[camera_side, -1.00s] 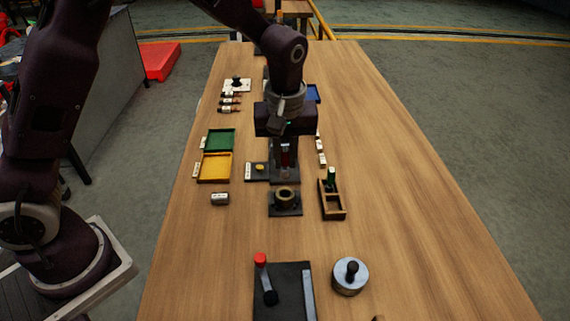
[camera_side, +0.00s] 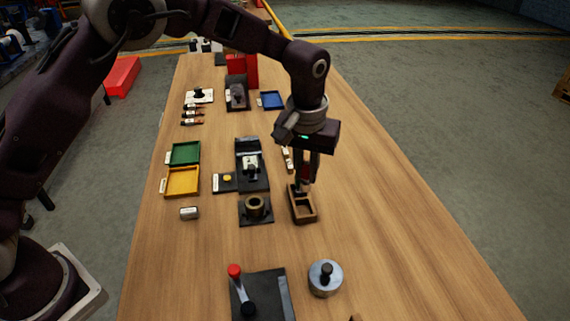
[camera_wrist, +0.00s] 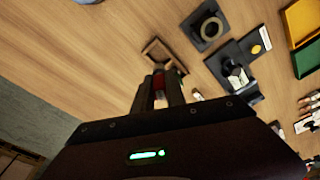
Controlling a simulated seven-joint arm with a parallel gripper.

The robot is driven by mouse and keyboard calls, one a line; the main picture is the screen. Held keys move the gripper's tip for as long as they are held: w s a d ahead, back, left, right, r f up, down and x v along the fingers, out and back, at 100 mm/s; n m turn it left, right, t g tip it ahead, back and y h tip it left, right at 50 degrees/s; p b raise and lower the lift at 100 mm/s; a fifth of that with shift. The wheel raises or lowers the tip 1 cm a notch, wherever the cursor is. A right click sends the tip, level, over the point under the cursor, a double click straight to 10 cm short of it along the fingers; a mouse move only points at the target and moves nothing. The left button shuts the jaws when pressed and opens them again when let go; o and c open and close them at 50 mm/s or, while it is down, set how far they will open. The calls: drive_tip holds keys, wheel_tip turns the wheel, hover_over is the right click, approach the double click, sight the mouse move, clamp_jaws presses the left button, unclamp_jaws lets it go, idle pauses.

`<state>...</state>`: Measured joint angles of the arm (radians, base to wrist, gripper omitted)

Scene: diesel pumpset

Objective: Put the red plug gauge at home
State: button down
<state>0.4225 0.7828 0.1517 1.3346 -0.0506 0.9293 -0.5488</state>
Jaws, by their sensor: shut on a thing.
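My gripper (camera_side: 306,180) is shut on the red plug gauge (camera_side: 305,170), which shows as a red strip between the fingers. The gauge also shows in the wrist view (camera_wrist: 158,84). It points down at the far end of a small wooden rack (camera_side: 304,215), which has compartments. The near compartment looks empty. The rack also shows in the wrist view (camera_wrist: 153,44), just beyond the fingertips. The fingers hide the far compartment, so I cannot tell whether the gauge's lower end is inside it. The green-handled gauge seen earlier there is hidden.
Left of the rack are a black block with a ring (camera_side: 255,207) and a black fixture (camera_side: 252,178). A yellow tray (camera_side: 182,182) and a green tray (camera_side: 185,153) lie farther left. A round metal weight (camera_side: 325,278) stands nearer. The table's right side is clear.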

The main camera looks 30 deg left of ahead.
sight(304, 189)
drive_tip(key=shift+f, duration=3.65)
drive_tip(key=shift+f, duration=0.35)
drive_tip(key=c, duration=1.3)
unclamp_jaws()
drive_tip(key=shift+r, duration=3.55)
